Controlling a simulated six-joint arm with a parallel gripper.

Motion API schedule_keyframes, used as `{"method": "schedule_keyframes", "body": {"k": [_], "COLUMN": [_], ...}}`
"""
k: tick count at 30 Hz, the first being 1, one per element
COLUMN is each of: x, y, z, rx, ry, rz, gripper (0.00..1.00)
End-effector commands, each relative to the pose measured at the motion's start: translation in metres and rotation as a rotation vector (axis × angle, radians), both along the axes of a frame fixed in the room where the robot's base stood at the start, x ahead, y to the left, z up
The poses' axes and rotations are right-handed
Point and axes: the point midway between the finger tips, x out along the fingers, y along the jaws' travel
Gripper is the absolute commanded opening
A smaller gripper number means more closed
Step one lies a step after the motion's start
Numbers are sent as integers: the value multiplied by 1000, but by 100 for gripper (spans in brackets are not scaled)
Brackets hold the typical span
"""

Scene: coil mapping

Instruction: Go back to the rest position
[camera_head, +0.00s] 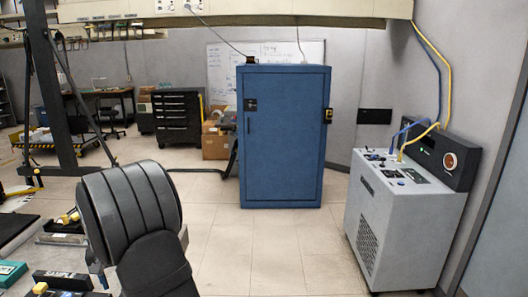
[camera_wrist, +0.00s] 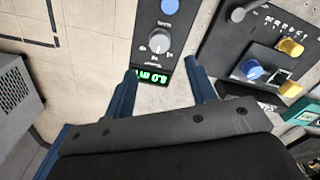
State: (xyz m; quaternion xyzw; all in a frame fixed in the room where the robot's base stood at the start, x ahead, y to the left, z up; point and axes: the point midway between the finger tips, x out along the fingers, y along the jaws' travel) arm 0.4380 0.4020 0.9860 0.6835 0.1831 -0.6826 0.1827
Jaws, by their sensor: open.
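In the wrist view my gripper (camera_wrist: 162,68) shows two blue fingers standing well apart, with nothing held between them. Beyond the fingertips is a narrow black device (camera_wrist: 170,15) with a grey dial, a blue button and a lit green display. I cannot tell how far below the fingers it lies. In the head view my dark, ribbed arm fills the lower left, and the gripper's fingertips are not clearly visible there.
A black panel (camera_wrist: 251,42) with blue and yellow connectors lies right of the fingers. A black box labelled SAMPLE (camera_head: 62,280) sits at lower left. A blue cabinet (camera_head: 284,140) and a grey machine (camera_head: 395,220) with cables stand beyond. The tiled floor (camera_head: 250,250) between is clear.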

Motion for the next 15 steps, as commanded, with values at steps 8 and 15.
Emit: {"method": "schedule_keyframes", "body": {"k": [8,15], "x": [0,-1], "y": [0,-1], "z": [57,62], "rx": [2,-5], "ry": [-2,4], "rz": [0,0], "gripper": [52,52]}}
